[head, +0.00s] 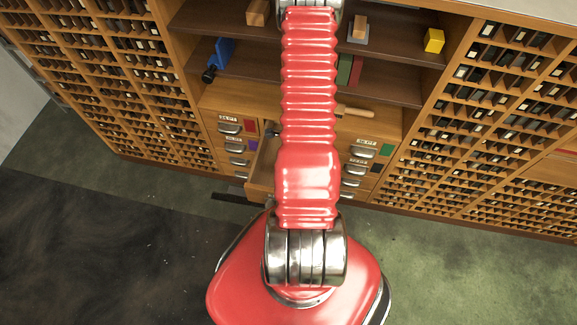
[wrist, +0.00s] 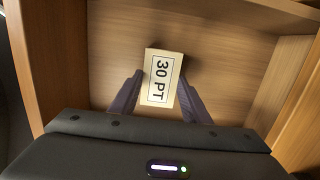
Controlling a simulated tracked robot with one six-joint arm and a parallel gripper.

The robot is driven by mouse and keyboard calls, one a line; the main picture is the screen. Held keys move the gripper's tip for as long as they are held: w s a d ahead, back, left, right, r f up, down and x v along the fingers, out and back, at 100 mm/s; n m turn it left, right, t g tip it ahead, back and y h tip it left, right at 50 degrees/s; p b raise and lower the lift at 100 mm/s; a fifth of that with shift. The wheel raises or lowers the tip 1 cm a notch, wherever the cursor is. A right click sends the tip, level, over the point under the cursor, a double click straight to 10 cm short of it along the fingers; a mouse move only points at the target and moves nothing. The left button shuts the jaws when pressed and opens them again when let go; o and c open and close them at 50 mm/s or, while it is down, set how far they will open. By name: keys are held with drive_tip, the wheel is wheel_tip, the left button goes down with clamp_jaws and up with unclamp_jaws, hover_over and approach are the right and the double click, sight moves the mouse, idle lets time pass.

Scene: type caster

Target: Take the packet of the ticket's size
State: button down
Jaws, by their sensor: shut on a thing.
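A cream packet (wrist: 161,78) with a black-framed label reading "30 PT" is in the wrist view. My gripper (wrist: 160,97) is shut on it, with one dark finger on each side. The packet is over the bare wooden floor of an open drawer (wrist: 210,28); I cannot tell whether it touches the floor. In the head view the open drawer (head: 262,170) shows partly beside my red arm, which hides the gripper and the packet. No ticket can be made out.
Drawer fronts with labels and coloured tags (head: 232,126) flank the open drawer. Shelves above hold a yellow block (head: 433,40), a blue item (head: 221,52) and red and green books (head: 350,70). A wooden-handled tool (head: 356,111) lies on the counter. Drawer walls stand close around the gripper.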

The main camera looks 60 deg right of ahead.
drive_tip(key=shift+r, duration=0.2)
wheel_tip(320, 180, up, 10)
drive_tip(key=shift+f, duration=0.15)
idle(0.9)
drive_tip(key=shift+w, duration=0.15)
idle(0.4)
